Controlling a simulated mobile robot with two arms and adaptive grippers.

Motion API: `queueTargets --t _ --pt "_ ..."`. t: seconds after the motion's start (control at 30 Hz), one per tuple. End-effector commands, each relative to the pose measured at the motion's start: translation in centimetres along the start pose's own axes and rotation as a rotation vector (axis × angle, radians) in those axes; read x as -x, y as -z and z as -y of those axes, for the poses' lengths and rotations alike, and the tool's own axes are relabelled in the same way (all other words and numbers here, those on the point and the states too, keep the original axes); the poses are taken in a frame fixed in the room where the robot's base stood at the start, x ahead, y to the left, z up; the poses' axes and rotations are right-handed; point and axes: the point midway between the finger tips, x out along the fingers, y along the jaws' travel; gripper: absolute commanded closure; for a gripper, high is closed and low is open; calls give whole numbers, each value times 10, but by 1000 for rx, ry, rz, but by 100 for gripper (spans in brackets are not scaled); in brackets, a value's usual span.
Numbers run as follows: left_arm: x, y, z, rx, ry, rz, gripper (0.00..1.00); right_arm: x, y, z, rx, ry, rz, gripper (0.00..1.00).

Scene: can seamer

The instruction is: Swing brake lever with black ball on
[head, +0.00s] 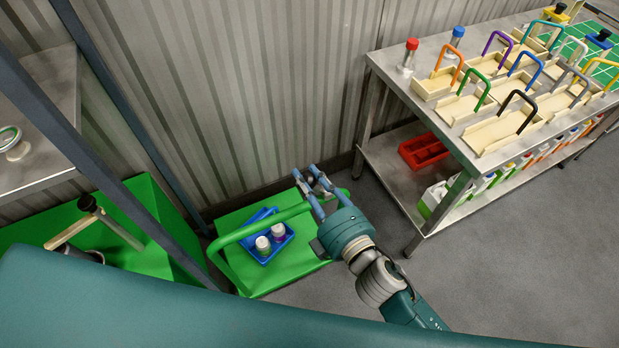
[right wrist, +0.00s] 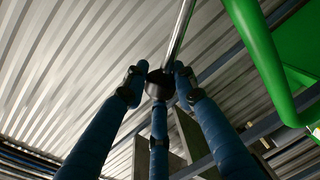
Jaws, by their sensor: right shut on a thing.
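The black ball (right wrist: 160,84) of the brake lever sits between the fingers of my right gripper (right wrist: 158,88) in the right wrist view. Its bare metal rod (right wrist: 182,35) runs from the ball up to the top edge of that view. My right gripper (head: 316,184) is shut on the ball. In the head view it is at the green tube rail (head: 262,224), near the corrugated wall; I cannot make out the ball or rod there. My left gripper is not in view.
The green rail also shows close by in the wrist view (right wrist: 262,60). A steel table (head: 425,100) with several handled holders stands at the right. Grey floor between is clear.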

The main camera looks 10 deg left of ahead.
Motion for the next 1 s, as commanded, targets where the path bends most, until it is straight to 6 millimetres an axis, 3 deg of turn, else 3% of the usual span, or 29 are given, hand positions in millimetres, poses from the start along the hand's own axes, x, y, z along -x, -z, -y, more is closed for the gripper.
queueTargets --t 0.3,0.33,0.4,0.43,0.77,1.0 --pt "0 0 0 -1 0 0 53 1 -4 4 9 7 10 100" --pt "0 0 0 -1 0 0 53 1 -4 4 9 8 10 70" --pt "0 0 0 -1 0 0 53 1 -4 4 8 7 9 56" --pt "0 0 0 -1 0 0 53 1 -4 3 7 7 8 54" --pt "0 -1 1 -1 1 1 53 3 -2 2 3 4 4 54" --pt "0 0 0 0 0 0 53 41 -2 4 1 7 5 54"
